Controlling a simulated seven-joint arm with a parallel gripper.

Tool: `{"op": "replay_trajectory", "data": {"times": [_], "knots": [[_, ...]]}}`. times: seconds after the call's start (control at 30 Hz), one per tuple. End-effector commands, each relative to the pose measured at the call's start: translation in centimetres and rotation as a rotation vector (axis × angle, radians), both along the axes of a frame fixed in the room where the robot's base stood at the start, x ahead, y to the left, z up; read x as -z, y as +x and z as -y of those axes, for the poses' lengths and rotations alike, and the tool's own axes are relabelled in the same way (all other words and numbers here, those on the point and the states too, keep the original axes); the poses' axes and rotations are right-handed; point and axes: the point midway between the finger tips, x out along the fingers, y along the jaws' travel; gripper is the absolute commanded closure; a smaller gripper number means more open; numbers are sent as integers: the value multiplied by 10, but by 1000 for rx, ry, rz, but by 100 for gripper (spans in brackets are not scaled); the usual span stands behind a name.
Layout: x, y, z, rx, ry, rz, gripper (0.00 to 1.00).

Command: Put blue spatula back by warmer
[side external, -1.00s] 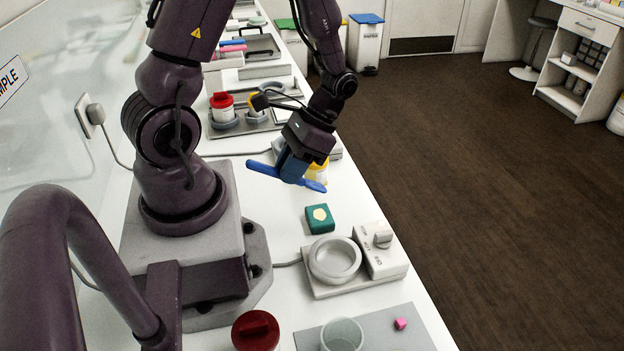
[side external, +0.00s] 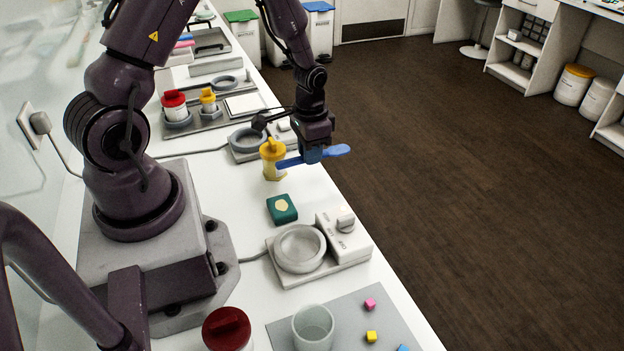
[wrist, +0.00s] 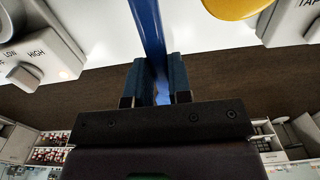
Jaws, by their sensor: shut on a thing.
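The blue spatula (side external: 338,151) is held roughly level above the counter's right edge in the side view, with one end reaching out over the floor. My gripper (side external: 312,157) is shut on it. In the wrist view, my gripper (wrist: 158,85) has its two fingers on either side of the spatula (wrist: 149,28). The warmer (side external: 300,248), with a round grey ring and a dial, sits on the counter nearer the camera. In the wrist view the warmer's dial box (wrist: 42,58), marked LOW and HIGH, is at the left.
A yellow-lidded jar (side external: 272,165) stands close beside the spatula's left end. A green block (side external: 282,208) lies between jar and warmer. A clear beaker (side external: 313,328) and small cubes sit on a grey mat (side external: 345,315). A red-lidded jar (side external: 227,330) is in front.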

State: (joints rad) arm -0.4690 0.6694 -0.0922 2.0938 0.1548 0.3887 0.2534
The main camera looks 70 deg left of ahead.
Motion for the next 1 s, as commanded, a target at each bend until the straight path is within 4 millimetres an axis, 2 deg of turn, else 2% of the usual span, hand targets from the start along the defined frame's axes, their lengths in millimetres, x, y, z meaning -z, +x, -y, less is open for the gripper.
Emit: {"op": "replay_trajectory", "data": {"times": [0.1, 0.27, 0.43, 0.53, 0.87, 0.9, 1.0], "knots": [[21, -1, 1, 1, -2, -4, 100], [36, -1, 0, 0, 0, -3, 100], [60, -1, 1, 1, -1, -5, 100], [66, -1, 1, 1, -1, -2, 100], [68, -1, 0, 0, 0, -2, 100], [69, -1, 0, 0, 0, -2, 79], [68, 0, 0, 0, 0, -2, 56]]}}
